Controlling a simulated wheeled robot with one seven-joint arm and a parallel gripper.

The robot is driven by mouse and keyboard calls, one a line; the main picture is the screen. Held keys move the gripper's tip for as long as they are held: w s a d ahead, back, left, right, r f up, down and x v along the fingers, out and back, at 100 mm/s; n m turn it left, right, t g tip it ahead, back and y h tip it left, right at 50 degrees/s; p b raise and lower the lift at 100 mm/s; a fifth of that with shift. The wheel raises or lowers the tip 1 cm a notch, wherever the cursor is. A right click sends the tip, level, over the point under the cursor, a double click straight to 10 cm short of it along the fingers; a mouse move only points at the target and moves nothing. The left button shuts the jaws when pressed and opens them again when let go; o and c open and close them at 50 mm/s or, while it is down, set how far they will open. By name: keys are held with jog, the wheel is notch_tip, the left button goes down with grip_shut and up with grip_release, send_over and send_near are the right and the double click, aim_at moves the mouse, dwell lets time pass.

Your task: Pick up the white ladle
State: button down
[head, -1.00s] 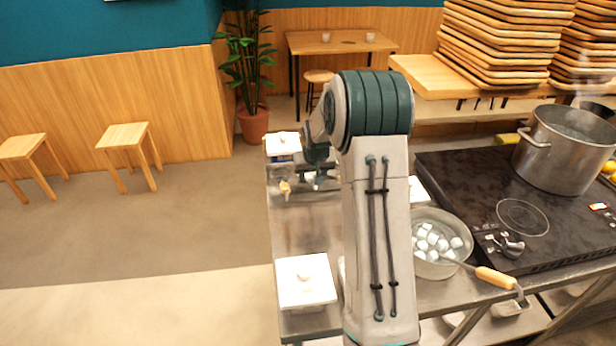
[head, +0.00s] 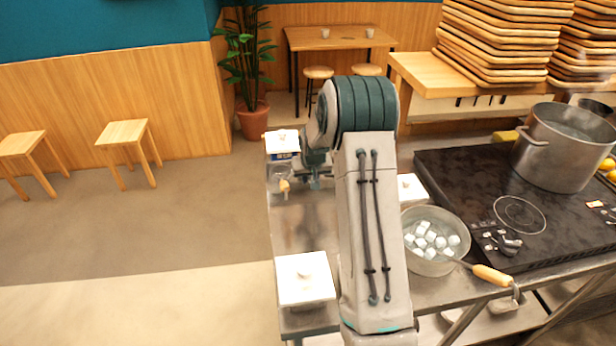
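I cannot make out a clearly white ladle. A utensil with an orange-tan handle (head: 492,275) leans over the rim of a grey pot (head: 409,250) holding several white cubes; its head is hidden. A shorter tan handle end (head: 284,186) shows by the containers at the left edge of the metal counter. My gripper (head: 315,183) is low over the counter, just right of that handle end, partly hidden by my arm. Its fingers are too small and covered to tell whether they are open or touch anything.
White-lidded containers stand at the counter's back left (head: 283,143), front left (head: 304,279) and behind the grey pot (head: 411,187). A black stove (head: 458,170) carries a large steel pot (head: 562,160) at right. Stacked wooden trays (head: 500,50) stand behind. Bare counter shows between the left containers.

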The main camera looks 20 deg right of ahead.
jog(key=shift+r, duration=0.1)
jog(key=shift+r, duration=0.45)
jog(key=r, duration=0.1)
jog(key=d+r+b, duration=0.1)
jog(key=r, duration=0.1)
jog(key=shift+s+r+b, duration=0.1)
jog(key=shift+r+b, duration=0.1)
jog(key=shift+b, duration=0.1)
jog(key=s+d+r+b, duration=0.2)
jog(key=d+r, duration=0.4)
jog(key=d, duration=0.4)
jog(key=shift+s+d+r, duration=0.2)
jog(key=shift+r, duration=0.1)
jog(key=shift+r, duration=0.1)
